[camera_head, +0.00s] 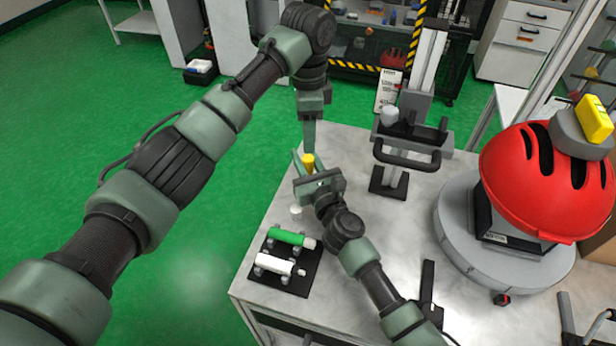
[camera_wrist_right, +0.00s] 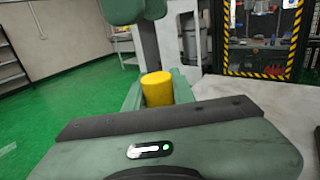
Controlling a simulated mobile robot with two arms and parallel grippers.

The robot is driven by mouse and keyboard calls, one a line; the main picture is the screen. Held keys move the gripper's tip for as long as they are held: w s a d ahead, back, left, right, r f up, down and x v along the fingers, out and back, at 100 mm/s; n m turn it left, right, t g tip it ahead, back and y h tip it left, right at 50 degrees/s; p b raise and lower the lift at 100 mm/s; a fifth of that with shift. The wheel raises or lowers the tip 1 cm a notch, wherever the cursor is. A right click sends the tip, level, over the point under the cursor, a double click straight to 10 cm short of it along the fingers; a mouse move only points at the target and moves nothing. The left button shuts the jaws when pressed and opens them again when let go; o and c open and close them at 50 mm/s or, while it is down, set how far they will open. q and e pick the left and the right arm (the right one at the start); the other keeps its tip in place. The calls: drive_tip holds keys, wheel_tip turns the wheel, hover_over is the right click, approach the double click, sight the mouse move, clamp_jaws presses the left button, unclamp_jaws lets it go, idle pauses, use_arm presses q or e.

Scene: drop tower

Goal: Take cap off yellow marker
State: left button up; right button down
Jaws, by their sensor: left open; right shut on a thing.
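The yellow marker (camera_head: 308,161) stands roughly upright in my right gripper (camera_head: 305,168), which is shut on it. The marker's yellow upper end also shows in the right wrist view (camera_wrist_right: 157,88), above the gripper body. My left gripper (camera_head: 309,136) points down from above, its fingers close to the yellow end. It is open; I cannot tell whether it touches the marker. A small white piece (camera_head: 296,210) shows just below the right gripper. I cannot tell whether it belongs to the yellow marker.
A black holder (camera_head: 296,287) at the table's left corner carries a green marker (camera_head: 286,236) and a white marker (camera_head: 274,264). A stand with a black handle (camera_head: 407,157) is behind right. A red helmet (camera_head: 540,180) sits on a round grey base (camera_head: 455,235) at right.

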idle(0.7)
drive_tip(key=c, duration=1.1)
unclamp_jaws()
drive_tip(key=shift+s, duration=0.1)
